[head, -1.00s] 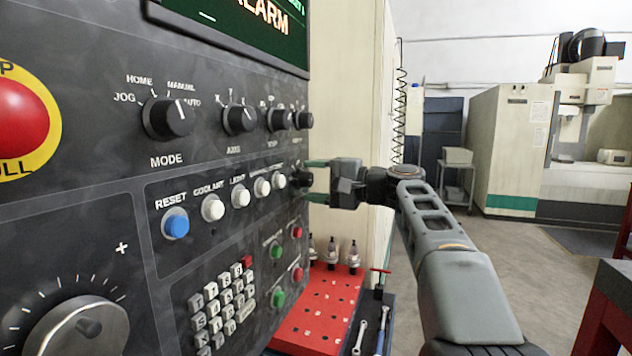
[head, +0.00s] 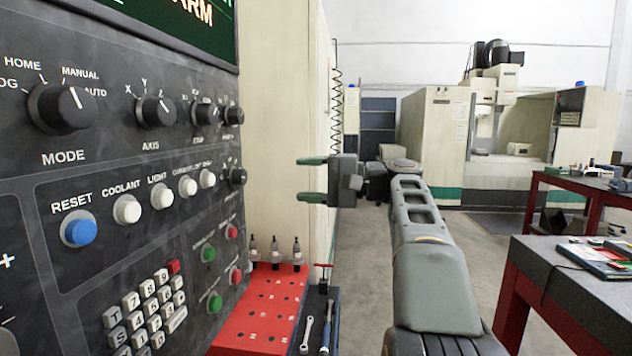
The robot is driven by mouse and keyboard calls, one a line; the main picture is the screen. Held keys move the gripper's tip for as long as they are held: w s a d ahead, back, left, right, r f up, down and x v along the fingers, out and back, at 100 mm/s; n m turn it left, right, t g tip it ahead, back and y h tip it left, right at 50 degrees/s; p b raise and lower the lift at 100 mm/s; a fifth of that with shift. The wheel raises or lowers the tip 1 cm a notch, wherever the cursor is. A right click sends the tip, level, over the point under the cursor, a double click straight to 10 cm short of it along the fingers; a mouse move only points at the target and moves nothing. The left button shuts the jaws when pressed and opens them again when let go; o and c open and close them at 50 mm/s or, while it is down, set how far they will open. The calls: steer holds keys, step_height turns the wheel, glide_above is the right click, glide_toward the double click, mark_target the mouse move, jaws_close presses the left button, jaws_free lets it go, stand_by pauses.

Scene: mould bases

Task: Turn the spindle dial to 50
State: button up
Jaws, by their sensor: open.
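The control panel (head: 110,190) fills the left side. Its upper row has a MODE dial (head: 62,107), an AXIS dial (head: 155,110), a STEP dial (head: 205,113) and a smaller dial (head: 233,115). A lone small dark dial (head: 237,177) sits lower, at the right end of the button row. The labels of these two small dials are too small to read, so I cannot tell which is the spindle dial. My gripper (head: 308,180) is open and empty, its fingers pointing left towards the lone lower dial, with a clear gap from the panel.
A red tool tray (head: 262,310) with upright tool holders stands below the panel, wrenches (head: 315,325) beside it. A red-framed workbench (head: 575,290) is at right. Another machine (head: 436,150) stands behind. Open floor (head: 375,250) lies between.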

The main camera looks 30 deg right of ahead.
steer(key=shift+v, duration=0.8)
